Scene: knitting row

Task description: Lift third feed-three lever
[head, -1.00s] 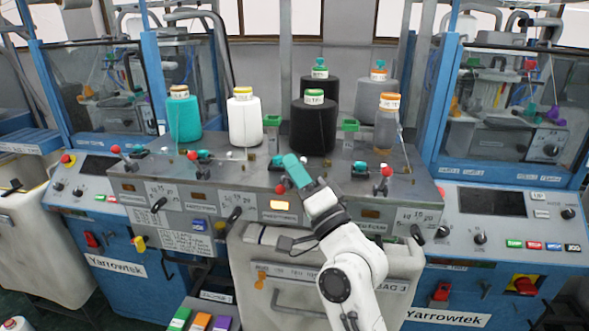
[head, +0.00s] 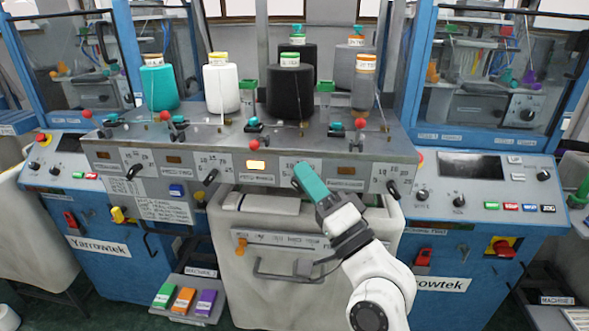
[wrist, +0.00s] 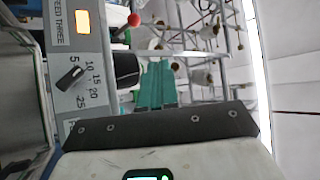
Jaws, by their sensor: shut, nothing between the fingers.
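The third feed lever's red ball (head: 253,146) hangs low at the front edge of the machine deck, above a lit amber lamp (head: 256,165). The other lever balls sit higher. My gripper (head: 306,178), with teal fingers, is shut and empty, right of and below the ball, in front of the panel. It appears apart from the lever. In the wrist view the red ball (wrist: 134,19) is at the top, beyond and left of my teal fingers (wrist: 155,85). The "FEED THREE" label (wrist: 58,22) and a dark dial knob (wrist: 69,78) are left.
Yarn cones, including a black one (head: 290,90) and a white one (head: 221,88), stand on the deck (head: 200,133) behind the levers. A cream bin (head: 290,230) stands below the panel. The fourth lever's red ball (head: 359,122) is to the right.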

